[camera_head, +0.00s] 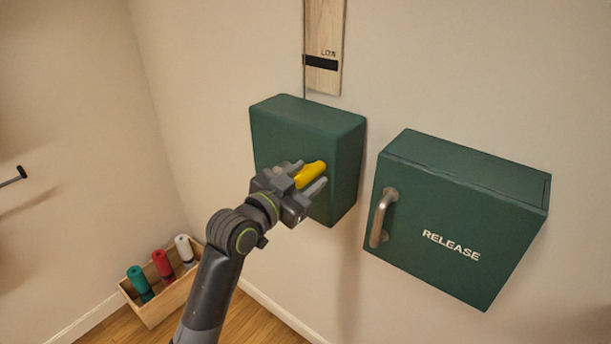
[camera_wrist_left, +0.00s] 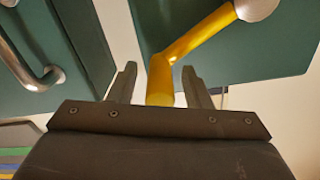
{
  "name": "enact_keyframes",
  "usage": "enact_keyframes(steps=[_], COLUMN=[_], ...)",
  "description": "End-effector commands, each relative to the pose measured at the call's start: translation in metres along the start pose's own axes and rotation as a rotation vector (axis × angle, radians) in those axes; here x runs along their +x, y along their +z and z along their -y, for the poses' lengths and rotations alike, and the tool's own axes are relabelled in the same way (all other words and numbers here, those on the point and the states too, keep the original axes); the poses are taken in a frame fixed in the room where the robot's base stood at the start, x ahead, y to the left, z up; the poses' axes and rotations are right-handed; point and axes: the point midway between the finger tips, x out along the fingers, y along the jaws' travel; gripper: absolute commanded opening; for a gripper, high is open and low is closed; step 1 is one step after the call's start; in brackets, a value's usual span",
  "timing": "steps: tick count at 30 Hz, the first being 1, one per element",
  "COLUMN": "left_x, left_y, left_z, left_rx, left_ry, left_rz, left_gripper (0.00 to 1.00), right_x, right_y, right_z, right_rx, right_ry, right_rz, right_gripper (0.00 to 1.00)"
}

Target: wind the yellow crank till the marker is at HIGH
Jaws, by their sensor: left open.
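The yellow crank (camera_head: 311,174) is on the front of a green box (camera_head: 308,118) on the wall. My left gripper (camera_head: 306,179) is at the crank, open, with one finger on either side of its yellow handle. In the left wrist view the crank (camera_wrist_left: 187,45) runs from a round hub at the top right down between the two fingers (camera_wrist_left: 160,85). The black marker (camera_head: 321,62) is at the LOW label on the wooden scale (camera_head: 323,25) above the box. The top of the scale is out of view. My right gripper is not in view.
A green box marked RELEASE (camera_head: 460,220) with a metal handle (camera_head: 382,218) is on the wall to the right. A wooden crate (camera_head: 155,311) with green, red and white cylinders stands on the floor at the lower left.

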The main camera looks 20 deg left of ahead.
Motion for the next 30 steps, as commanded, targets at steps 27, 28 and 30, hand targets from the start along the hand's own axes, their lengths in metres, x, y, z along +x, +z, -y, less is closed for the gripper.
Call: enact_keyframes(steps=[27, 28, 30], left_x=[0.003, 0.0041, 0.0061], left_y=[0.003, 0.0039, 0.0052], left_z=[0.0001, 0.0001, 0.0004], left_rx=[0.015, 0.021, 0.032], left_ry=[0.0, 0.0, 0.0], left_rz=[0.0, 0.0, 0.001], left_gripper=[0.0, 0.0, 0.0], right_x=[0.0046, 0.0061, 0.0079], right_y=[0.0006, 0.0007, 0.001], right_z=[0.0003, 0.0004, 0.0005], right_rx=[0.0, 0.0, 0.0], right_ry=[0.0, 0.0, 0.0], right_rz=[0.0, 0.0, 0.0], right_gripper=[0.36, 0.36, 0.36])
